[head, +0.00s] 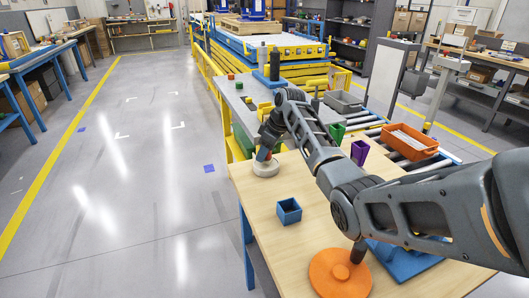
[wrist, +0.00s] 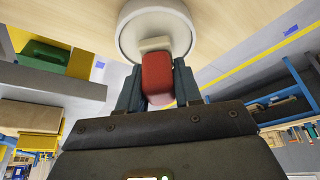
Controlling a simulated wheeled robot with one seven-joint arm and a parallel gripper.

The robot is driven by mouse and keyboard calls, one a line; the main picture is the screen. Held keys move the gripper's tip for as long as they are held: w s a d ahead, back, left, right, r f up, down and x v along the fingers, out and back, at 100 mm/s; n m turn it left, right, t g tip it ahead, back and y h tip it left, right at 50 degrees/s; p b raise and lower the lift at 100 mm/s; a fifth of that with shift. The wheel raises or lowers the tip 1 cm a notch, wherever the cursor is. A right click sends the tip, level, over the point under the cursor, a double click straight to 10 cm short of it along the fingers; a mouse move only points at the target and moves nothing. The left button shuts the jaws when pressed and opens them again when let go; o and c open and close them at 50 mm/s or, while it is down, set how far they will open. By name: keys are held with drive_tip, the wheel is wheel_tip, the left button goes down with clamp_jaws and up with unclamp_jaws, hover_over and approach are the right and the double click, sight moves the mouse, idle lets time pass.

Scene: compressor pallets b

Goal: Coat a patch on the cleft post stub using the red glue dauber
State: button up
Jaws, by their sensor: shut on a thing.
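My gripper (head: 264,153) is at the far left corner of the wooden table, low over a round white dish (head: 265,170). In the wrist view my gripper (wrist: 158,84) is shut on the red glue dauber (wrist: 158,76), its fingers on either side of the red body. The dauber's cream tip (wrist: 155,44) points into or over the white dish (wrist: 128,36); I cannot tell if it touches. An orange disc (head: 328,274) with a raised middle and a dark short post (head: 358,252) beside it are at the table front. I cannot tell which thing is the cleft post stub.
An open blue box (head: 289,211) stands on the wooden table (head: 262,198). A blue piece (head: 402,262) lies partly under my arm. Floor to the left is clear.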

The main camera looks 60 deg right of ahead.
drive_tip(key=shift+f, duration=0.6)
idle(1.6)
drive_tip(key=shift+r, duration=0.1)
drive_tip(key=shift+r+p, duration=3)
drive_tip(key=shift+r, duration=0.55)
drive_tip(key=shift+f, duration=0.1)
